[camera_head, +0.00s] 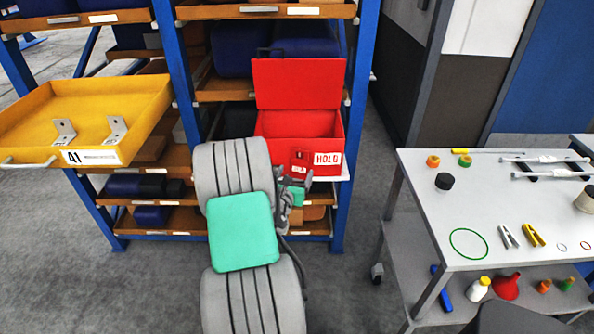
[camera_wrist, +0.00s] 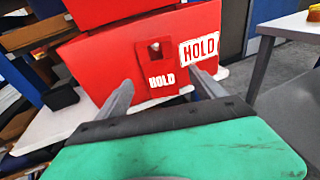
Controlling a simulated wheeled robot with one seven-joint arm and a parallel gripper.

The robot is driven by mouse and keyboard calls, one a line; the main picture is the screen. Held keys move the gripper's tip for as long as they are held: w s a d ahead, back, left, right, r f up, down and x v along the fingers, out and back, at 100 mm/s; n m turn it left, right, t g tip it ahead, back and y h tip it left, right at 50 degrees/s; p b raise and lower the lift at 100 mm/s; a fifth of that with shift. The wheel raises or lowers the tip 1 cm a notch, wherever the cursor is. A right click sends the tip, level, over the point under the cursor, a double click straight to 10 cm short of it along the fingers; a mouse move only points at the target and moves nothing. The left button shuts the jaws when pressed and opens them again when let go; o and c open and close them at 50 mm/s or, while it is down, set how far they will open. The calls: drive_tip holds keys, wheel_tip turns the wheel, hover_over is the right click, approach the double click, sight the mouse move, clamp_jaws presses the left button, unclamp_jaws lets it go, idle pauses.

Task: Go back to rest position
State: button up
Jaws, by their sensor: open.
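My gripper (camera_wrist: 158,77) is open and empty in the wrist view, its two fingers apart and pointing at the front of a red box (camera_wrist: 110,62) with HOLD labels. In the head view my arm reaches up the middle and my gripper (camera_head: 297,184) is in front of the lower part of the red box (camera_head: 275,124), partly hidden by my own wrist. The box lid stands open. A small square hole or latch plate shows on the box front between the fingers. Whether the fingers touch the box is unclear.
The blue and orange rack (camera_head: 183,85) holds the box. A yellow drawer (camera_head: 130,112) numbered 41, with two metal brackets, sticks out at the left. A white table (camera_head: 420,180) with clamps, rings and a black cap stands at the right. Grey floor (camera_head: 350,285) shows between rack and table.

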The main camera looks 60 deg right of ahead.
drive_tip(key=s+a+f+m+g+y, duration=0.6)
drive_tip(key=s+a+f+m, duration=0.6)
drive_tip(key=m, duration=0.6)
drive_tip(key=s+a+f+m+g+y, duration=0.1)
drive_tip(key=a+f+m+y, duration=0.6)
drive_tip(key=a, duration=0.4)
drive_tip(key=w+a+r+m+y, duration=0.2)
drive_tip(key=a+r, duration=0.1)
drive_tip(key=a, duration=0.4)
drive_tip(key=w+a+r+m+y, duration=0.1)
drive_tip(key=w+a+r+m, duration=0.1)
drive_tip(key=a+r, duration=0.3)
drive_tip(key=w+a+r+n+t, duration=0.3)
drive_tip(key=w+a+r+n, duration=0.1)
drive_tip(key=w+a+r, duration=0.3)
drive_tip(key=w+a+r+n+t+p, duration=0.1)
drive_tip(key=w+a+r+n+t, duration=0.2)
drive_tip(key=w+a+r, duration=0.4)
drive_tip(key=a+r+n, duration=0.1)
drive_tip(key=a+r, duration=0.3)
drive_tip(key=a, duration=0.1)
drive_tip(key=shift+a+r+n+t, duration=0.4)
